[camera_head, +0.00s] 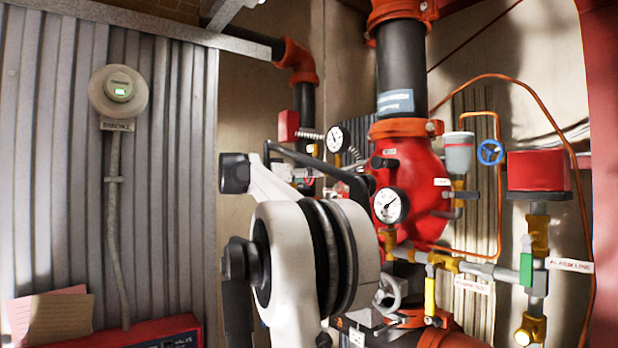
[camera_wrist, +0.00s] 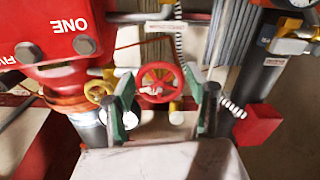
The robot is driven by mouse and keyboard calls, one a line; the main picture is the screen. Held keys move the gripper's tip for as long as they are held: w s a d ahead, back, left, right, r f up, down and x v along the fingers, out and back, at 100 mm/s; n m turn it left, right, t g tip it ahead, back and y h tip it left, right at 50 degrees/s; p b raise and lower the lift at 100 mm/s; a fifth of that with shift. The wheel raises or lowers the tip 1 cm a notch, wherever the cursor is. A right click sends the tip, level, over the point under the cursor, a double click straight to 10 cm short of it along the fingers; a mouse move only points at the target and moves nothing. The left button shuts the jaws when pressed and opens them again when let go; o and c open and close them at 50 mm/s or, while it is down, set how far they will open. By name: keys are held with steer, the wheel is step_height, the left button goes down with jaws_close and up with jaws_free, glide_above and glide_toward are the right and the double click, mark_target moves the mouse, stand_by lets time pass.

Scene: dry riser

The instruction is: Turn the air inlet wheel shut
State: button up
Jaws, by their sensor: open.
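A red handwheel (camera_wrist: 161,83) with spokes shows in the wrist view, at the middle between my fingertips. A label above it is too blurred to read, so I cannot confirm that it is the air inlet wheel. My gripper (camera_wrist: 165,98) is open, with one green-padded finger on each side of the wheel. I cannot tell whether either finger touches it. A smaller yellow wheel (camera_wrist: 98,92) is left of the left finger. In the head view my arm covers part of the pipework, and I cannot make out the red wheel or my fingertips there.
In the head view, a red valve body (camera_head: 420,185) with a pressure gauge (camera_head: 389,206) stands behind my arm. A blue wheel (camera_head: 490,152) and a red box (camera_head: 538,171) are to its right. In the wrist view, a red block (camera_wrist: 258,124) is right of my fingers.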

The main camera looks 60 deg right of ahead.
steer(key=v, duration=1.2)
stand_by(0.3)
steer(key=s+a+f+n+t+y+b, duration=0.4)
steer(key=s+a+f+n+y+b, duration=0.25)
steer(key=a+f, duration=1.25)
steer(key=s+a+f+n+t+y+b, duration=0.6)
steer(key=a+f, duration=0.8)
steer(key=f, duration=1.1)
steer(key=s+a+f+n+t+y+b, duration=0.3)
steer(key=s+a+f+n+y+b, duration=0.35)
steer(key=a+f, duration=1.2)
step_height(320, 180, down, 21)
steer(key=s+d+h+b, duration=0.1)
steer(key=d+h+b, duration=0.1)
steer(key=b, duration=1.6)
steer(key=shift+d+n, duration=0.2)
steer(key=shift+n, duration=0.2)
steer(key=shift+s, duration=0.1)
step_height(320, 180, down, 11)
steer(key=b, duration=1.1)
steer(key=shift+f, duration=0.15)
